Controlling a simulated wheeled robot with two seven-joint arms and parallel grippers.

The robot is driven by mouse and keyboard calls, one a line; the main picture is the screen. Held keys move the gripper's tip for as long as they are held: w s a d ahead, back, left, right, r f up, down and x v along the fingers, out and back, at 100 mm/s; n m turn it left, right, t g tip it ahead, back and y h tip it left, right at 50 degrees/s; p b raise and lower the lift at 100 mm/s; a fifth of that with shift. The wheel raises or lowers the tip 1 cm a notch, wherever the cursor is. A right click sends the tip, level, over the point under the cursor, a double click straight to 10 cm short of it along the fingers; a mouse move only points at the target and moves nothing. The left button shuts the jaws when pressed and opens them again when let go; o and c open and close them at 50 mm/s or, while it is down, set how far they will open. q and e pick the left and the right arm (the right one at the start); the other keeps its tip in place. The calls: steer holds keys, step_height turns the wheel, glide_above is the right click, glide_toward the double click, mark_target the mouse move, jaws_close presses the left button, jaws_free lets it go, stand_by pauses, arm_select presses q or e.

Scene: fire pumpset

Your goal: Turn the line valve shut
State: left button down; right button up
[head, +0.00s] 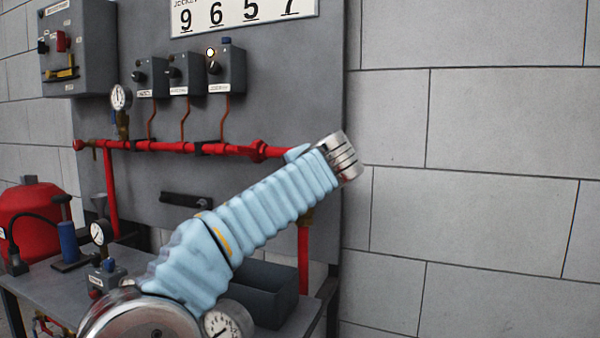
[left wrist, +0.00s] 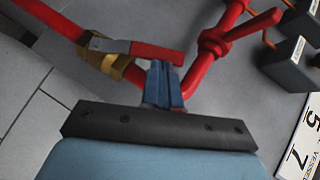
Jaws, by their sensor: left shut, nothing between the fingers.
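The line valve (left wrist: 105,58) shows in the left wrist view as a brass body on a red pipe, with a red lever (left wrist: 152,52) reaching right from it at a slant to the pipe. My left gripper (left wrist: 163,68) has its blue fingers together and empty, with their tips right at the lever's free end. I cannot tell whether they touch it. In the head view my left arm crosses the middle and hides its gripper and most of the valve; a bit of brass (head: 307,215) shows past the sleeve. My right gripper is in neither view.
A red pipe (head: 185,147) runs along the grey panel (head: 300,75) below several switch boxes (head: 226,70). The block wall (head: 480,180) at right is bare.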

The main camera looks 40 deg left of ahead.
arm_select(q)
steer(key=s+a+f+n+h, duration=0.2)
steer(key=a+f+h, duration=0.1)
steer(key=a, duration=0.4)
steer(key=shift+s+a+f, duration=0.2)
steer(key=shift+a+f, duration=0.05)
steer(key=shift+f, duration=0.7)
stand_by(0.4)
steer(key=s+r+p, duration=0.1)
steer(key=s+r, duration=0.1)
steer(key=r, duration=0.1)
steer(key=s+d+r+p, duration=0.1)
steer(key=s+r, duration=0.1)
steer(key=r, duration=0.2)
steer(key=s+d+r+p, duration=0.1)
steer(key=s+r, duration=0.1)
steer(key=r, duration=0.2)
steer(key=shift+s+d+r, duration=0.15)
steer(key=shift+s+d, duration=0.05)
steer(key=shift+s, duration=0.2)
